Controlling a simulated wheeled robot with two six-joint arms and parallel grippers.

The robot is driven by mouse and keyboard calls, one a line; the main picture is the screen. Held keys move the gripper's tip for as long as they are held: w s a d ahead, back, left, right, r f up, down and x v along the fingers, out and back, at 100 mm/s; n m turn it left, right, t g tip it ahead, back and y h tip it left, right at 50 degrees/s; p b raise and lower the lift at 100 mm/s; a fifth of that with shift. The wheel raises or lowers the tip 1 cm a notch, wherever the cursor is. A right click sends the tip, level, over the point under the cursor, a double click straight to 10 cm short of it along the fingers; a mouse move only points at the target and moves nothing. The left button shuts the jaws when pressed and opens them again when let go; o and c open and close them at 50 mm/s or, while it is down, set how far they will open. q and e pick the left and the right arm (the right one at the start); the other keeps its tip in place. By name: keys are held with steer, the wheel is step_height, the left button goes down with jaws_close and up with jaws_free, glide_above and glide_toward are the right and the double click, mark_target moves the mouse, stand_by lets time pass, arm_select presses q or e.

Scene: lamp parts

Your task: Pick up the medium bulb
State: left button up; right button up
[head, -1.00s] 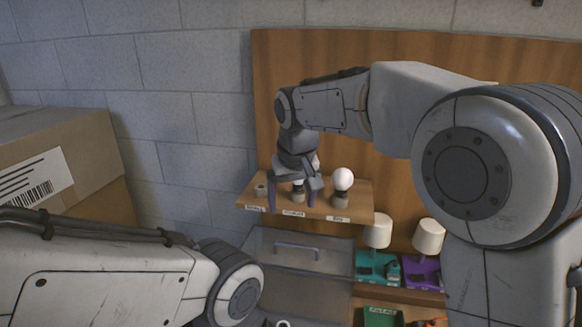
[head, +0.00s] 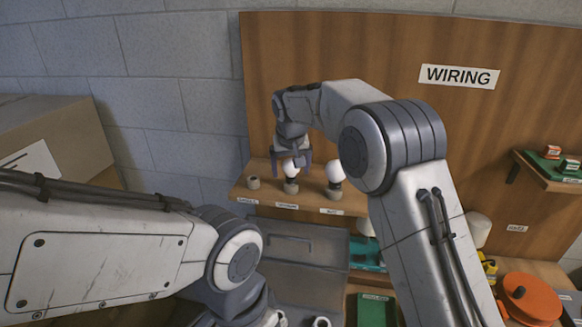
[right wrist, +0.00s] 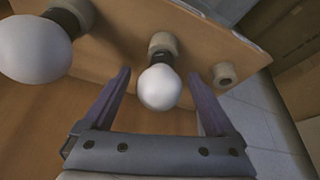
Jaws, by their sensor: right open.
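The medium bulb (head: 290,169) is a white globe upright in the middle grey holder on a small wooden shelf (head: 236,195). It also shows in the right wrist view (right wrist: 160,88). My right gripper (head: 291,163) is open above the shelf, with one finger on each side of this bulb. In the right wrist view its two purple fingers (right wrist: 163,98) stand apart with visible gaps to the bulb, so it holds nothing. My left arm reaches in from the left, but its gripper is cut off below the picture.
A larger bulb (head: 334,172) stands in the holder to the right, close to the right gripper. An empty holder (head: 254,183) is on the left. A grey lidded case (head: 300,262) lies below the shelf. A cardboard box (head: 50,130) stands far left.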

steer(key=shift+x, duration=1.25)
steer(key=c, duration=1.2)
